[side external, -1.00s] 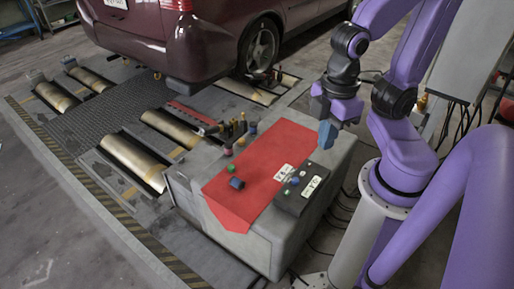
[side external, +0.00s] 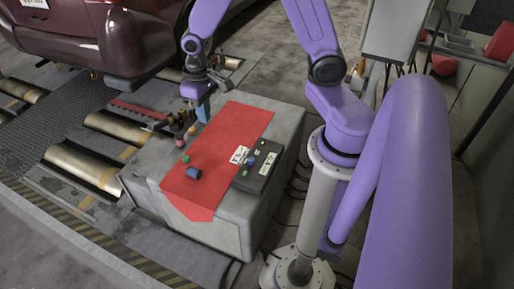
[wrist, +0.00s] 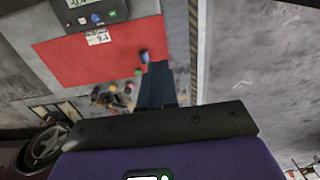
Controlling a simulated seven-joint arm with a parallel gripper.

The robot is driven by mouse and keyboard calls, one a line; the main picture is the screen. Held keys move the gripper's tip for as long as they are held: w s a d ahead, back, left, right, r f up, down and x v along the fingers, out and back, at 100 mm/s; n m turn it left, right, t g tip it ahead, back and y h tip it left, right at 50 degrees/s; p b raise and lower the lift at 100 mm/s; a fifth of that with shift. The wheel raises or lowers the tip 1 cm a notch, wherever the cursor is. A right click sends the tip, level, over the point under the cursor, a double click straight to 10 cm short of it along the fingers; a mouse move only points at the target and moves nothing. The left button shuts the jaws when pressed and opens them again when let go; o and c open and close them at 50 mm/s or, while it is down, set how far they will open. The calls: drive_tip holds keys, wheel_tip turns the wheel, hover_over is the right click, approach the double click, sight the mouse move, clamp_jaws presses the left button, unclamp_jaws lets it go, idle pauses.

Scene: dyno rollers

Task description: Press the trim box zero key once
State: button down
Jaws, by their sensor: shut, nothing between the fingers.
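The trim box (side external: 258,168) is a dark box with a small display and coloured keys, at the right edge of the red mat. It also shows at the top left of the wrist view (wrist: 75,14), cut by the frame edge. A blue key (wrist: 97,18) and a green key (wrist: 112,13) show on it; I cannot tell which key is zero. My gripper (side external: 203,112) has blue fingers, shut and empty. It hangs near the cabinet's far left edge, well apart from the trim box. The fingers also show in the wrist view (wrist: 158,75).
The red mat (side external: 225,140) covers the grey cabinet (side external: 222,228). A white label card (side external: 239,155) lies beside the trim box. A blue cylinder (side external: 194,173) and a green piece (side external: 185,159) sit at the mat's left. Several small bottles (side external: 178,128) crowd near my gripper. A car (side external: 90,35) stands behind.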

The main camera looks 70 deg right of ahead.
drive_tip(key=w+d+f+m, duration=0.5)
drive_tip(key=d+f+m, duration=0.1)
drive_tip(key=d+f, duration=0.25)
drive_tip(key=m, duration=1.2)
hover_over(257, 152)
wheel_tip(257, 152, down, 19)
drive_tip(key=shift+f, duration=0.15)
wheel_tip(257, 152, down, 14)
drive_tip(key=shift+r, duration=0.1)
